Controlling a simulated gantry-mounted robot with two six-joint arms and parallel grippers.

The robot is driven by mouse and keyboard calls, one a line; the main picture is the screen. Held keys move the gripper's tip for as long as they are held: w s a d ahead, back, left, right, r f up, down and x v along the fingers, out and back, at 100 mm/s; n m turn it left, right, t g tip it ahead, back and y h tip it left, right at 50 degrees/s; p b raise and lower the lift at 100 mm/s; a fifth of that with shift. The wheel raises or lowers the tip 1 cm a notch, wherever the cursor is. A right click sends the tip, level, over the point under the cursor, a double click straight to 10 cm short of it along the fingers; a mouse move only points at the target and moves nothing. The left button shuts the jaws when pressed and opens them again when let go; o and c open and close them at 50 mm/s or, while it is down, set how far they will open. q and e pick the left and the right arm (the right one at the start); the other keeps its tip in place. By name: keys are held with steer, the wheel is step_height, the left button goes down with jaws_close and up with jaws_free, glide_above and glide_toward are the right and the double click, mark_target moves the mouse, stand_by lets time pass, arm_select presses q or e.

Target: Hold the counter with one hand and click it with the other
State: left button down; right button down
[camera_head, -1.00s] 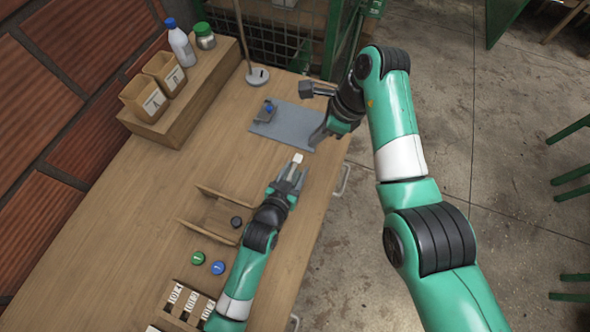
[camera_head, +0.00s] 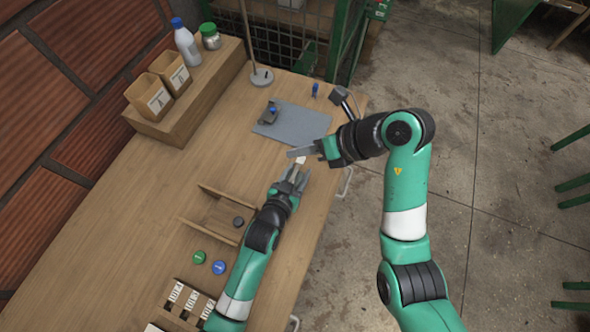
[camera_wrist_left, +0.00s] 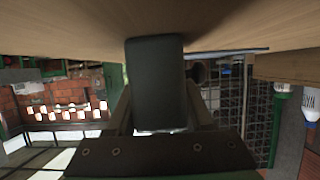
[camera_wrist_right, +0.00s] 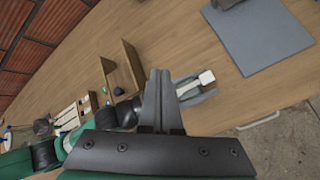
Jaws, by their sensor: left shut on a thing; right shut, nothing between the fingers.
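The counter shows as a small white-topped piece (camera_head: 301,161) at the tips of my left gripper (camera_head: 292,178), above the right side of the wooden table. My left gripper is shut on it. In the left wrist view the counter is a large dark block (camera_wrist_left: 156,85) between the fingers. In the right wrist view its white part (camera_wrist_right: 206,77) sticks out beyond the left fingers. My right gripper (camera_head: 303,152) is shut and empty, close to the counter's white end. In the right wrist view its fingers (camera_wrist_right: 158,85) lie left of the counter, apart from it in the picture.
A grey mat (camera_head: 300,126) with a dark, blue-topped item (camera_head: 270,111) lies beyond the grippers. A blue object (camera_head: 315,89) stands near the back edge. A wooden open tray (camera_head: 207,220) and green (camera_head: 199,257) and blue (camera_head: 218,267) discs are left of my left arm.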

glide_above(299, 177)
steer(key=shift+f, duration=4.4)
steer(key=shift+f, duration=0.15)
steer(key=shift+f, duration=0.25)
steer(key=shift+f, duration=0.6)
steer(key=shift+s+r, duration=0.1)
steer(key=shift+r, duration=0.9)
